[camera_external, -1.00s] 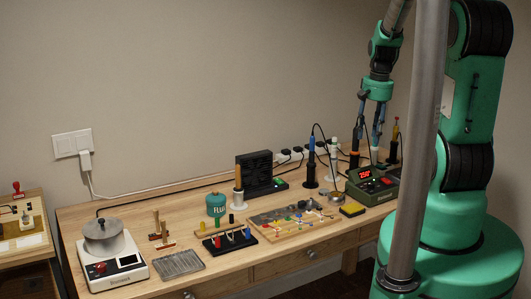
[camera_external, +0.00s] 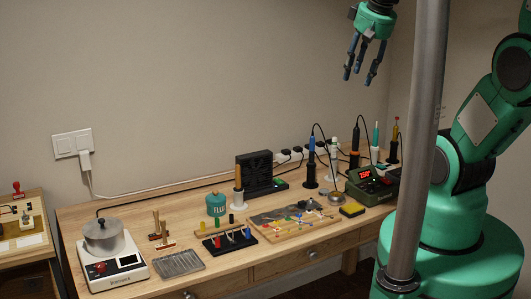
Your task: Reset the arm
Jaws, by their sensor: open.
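My gripper (camera_external: 360,78) is at the top of the external view, high above the right part of the workbench (camera_external: 130,222). Its dark fingers point down, spread apart and empty. It touches nothing. A grey metal post in front hides part of my arm.
On the bench's right are a green soldering station (camera_external: 371,186), a yellow sponge (camera_external: 352,210) and several upright irons in stands, one orange and black (camera_external: 355,147). A dark fan unit (camera_external: 258,173), a wooden board (camera_external: 300,222), a flux jar (camera_external: 216,204) and a hot plate with pot (camera_external: 110,258) stand farther left.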

